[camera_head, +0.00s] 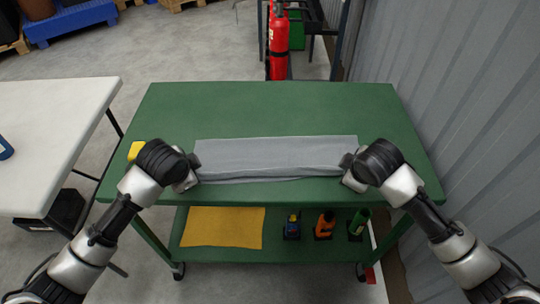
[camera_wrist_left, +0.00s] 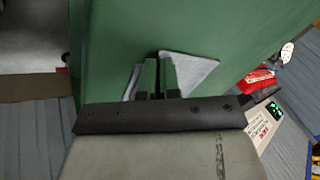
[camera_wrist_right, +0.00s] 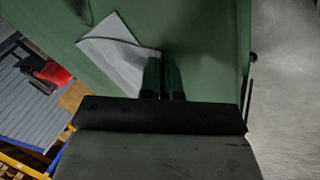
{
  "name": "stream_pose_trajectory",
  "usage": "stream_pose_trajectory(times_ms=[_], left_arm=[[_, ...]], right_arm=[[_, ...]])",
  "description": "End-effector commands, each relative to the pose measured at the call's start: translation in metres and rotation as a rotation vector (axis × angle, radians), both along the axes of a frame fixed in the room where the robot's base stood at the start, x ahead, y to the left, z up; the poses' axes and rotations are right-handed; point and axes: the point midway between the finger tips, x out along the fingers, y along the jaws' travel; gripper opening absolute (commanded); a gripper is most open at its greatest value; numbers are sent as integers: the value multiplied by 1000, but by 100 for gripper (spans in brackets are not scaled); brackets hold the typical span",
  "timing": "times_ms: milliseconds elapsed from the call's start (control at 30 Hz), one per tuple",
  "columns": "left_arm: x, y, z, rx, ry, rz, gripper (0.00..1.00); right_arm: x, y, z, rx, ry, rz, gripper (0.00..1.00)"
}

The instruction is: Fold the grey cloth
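The grey cloth (camera_head: 275,158) lies on the green table as a long, narrow strip with a lengthwise crease, wider than it is deep. My left gripper (camera_head: 192,175) is at its left end and my right gripper (camera_head: 350,172) at its right end. In the left wrist view, pale cloth (camera_wrist_left: 192,67) shows on both sides of the left fingers (camera_wrist_left: 158,75). In the right wrist view, the cloth (camera_wrist_right: 112,55) reaches the right fingers (camera_wrist_right: 163,75) from the left. Both finger pairs look close together; whether cloth is pinched between them is unclear.
The green table (camera_head: 280,108) is clear behind the cloth. A yellow item (camera_head: 135,150) sits at its left edge. The lower shelf holds a yellow cloth (camera_head: 222,227) and several small items. A white table (camera_head: 50,130) stands left, a corrugated wall (camera_head: 470,110) right, a red extinguisher (camera_head: 278,45) behind.

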Motion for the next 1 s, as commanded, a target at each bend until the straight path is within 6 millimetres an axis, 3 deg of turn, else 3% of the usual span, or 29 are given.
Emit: stream_pose_trajectory(times_ms=[33,333,633,1000], left_arm=[[0,0,0,1,1,0,0],[0,0,0,0,2,0,47],[-3,-1,3,-2,6,-3,47],[-32,0,55,1,-1,-3,47]], right_arm=[[0,0,0,-1,1,0,0],[0,0,0,0,1,0,47],[-3,1,3,1,6,3,47],[-32,0,55,1,0,4,47]])
